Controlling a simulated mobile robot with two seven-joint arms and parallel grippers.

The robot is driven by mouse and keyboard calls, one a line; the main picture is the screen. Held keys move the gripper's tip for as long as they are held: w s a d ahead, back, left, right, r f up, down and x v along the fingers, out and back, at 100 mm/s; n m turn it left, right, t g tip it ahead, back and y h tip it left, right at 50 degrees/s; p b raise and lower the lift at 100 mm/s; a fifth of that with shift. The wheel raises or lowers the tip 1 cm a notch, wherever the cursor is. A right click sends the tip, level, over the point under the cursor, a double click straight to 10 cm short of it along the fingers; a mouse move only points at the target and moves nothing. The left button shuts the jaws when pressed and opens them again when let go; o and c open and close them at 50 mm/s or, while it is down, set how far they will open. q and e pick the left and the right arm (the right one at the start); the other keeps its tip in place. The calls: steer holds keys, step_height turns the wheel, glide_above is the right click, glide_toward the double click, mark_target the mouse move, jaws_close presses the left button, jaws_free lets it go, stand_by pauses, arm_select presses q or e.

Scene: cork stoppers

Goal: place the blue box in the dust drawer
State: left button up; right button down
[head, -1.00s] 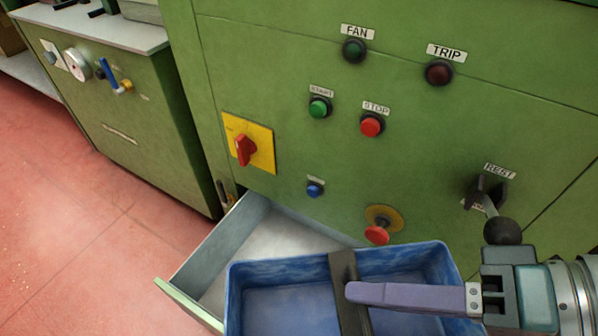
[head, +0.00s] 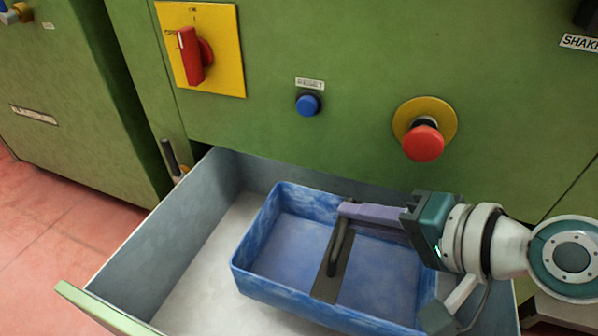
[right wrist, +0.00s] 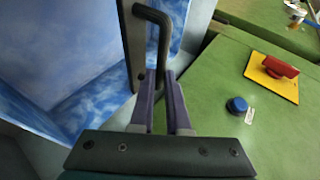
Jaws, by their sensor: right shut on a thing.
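The blue box (head: 285,245) is an open, mottled blue tray with a dark handle (head: 338,250) across its middle. In the head view it is inside the outline of the open dust drawer (head: 180,225), toward the right; I cannot tell whether it touches the drawer floor. My right gripper (head: 345,209) comes in from the right and is shut on the handle. The right wrist view shows its purple fingers (right wrist: 165,105) at the dark handle bar, with the blue box (right wrist: 60,70) on the left. My left gripper is not in view.
The green machine front stands behind the drawer, with a red mushroom button (head: 423,142), a blue reset button (head: 307,103) and a red rotary switch (head: 193,55) on a yellow plate. Pale drawer floor is free left of the box. Another green cabinet (head: 75,100) stands at the left.

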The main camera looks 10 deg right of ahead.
steer(key=b, duration=0.3)
glide_above(350, 271)
step_height(350, 271, down, 4)
steer(key=shift+d+f, duration=0.15)
step_height(350, 271, down, 4)
steer(key=b, duration=0.3)
steer(key=shift+w, duration=0.1)
steer(key=shift+f, duration=0.1)
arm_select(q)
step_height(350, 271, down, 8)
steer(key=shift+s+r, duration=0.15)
arm_select(e)
steer(key=c, duration=0.9)
jaws_free()
